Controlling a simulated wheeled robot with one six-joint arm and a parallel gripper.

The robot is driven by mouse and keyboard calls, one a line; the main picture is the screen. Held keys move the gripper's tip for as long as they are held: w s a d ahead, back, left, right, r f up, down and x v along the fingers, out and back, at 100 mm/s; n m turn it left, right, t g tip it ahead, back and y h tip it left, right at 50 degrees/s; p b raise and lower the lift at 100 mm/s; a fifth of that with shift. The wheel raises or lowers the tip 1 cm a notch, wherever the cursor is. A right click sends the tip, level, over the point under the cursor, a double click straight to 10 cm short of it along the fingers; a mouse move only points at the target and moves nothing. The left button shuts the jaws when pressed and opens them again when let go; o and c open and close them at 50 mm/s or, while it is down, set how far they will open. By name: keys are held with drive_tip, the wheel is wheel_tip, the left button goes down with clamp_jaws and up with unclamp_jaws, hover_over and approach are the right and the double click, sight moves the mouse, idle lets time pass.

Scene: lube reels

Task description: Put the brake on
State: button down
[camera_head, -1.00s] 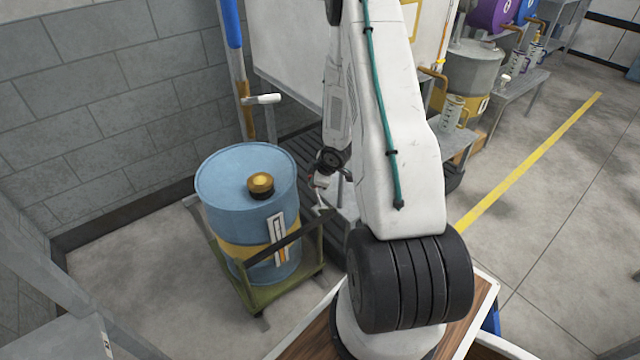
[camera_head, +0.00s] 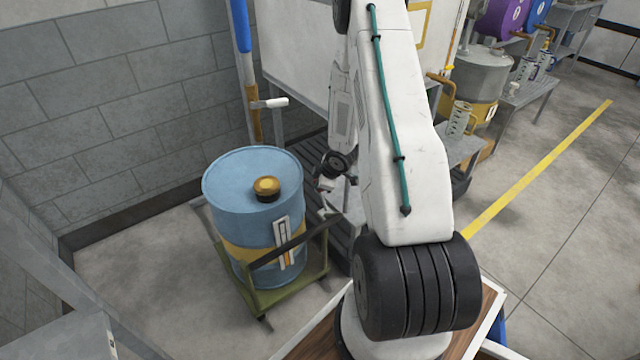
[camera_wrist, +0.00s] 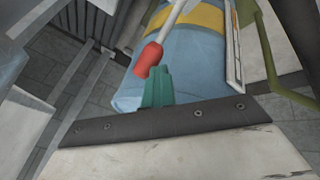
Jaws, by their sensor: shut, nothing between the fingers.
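The brake lever (camera_wrist: 172,28) is a pale rod with a red knob (camera_wrist: 148,58) on its end, in the wrist view. It stands in front of the blue drum. My gripper (camera_wrist: 158,82) shows as teal fingers, shut and empty, just below the red knob in the picture. I cannot tell whether they touch it. In the head view my gripper (camera_head: 328,206) is small and partly unclear beside the right side of the drum cart (camera_head: 285,290). The lever is not clear in the head view.
The blue drum (camera_head: 225,215) with a yellow band and brass cap (camera_head: 267,187) stands on the green cart. A grey block wall (camera_head: 120,90) is behind it. A white-handled crank (camera_head: 270,103) sits on a post. Drums and shelves stand at the right; floor there is open.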

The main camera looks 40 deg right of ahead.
drive_tip(key=w+a+v, duration=0.1)
drive_tip(key=a+v, duration=0.1)
drive_tip(key=v, duration=1)
drive_tip(key=shift+w+a+r, duration=0.15)
drive_tip(key=shift+a+r, duration=0.05)
drive_tip(key=shift+r, duration=0.05)
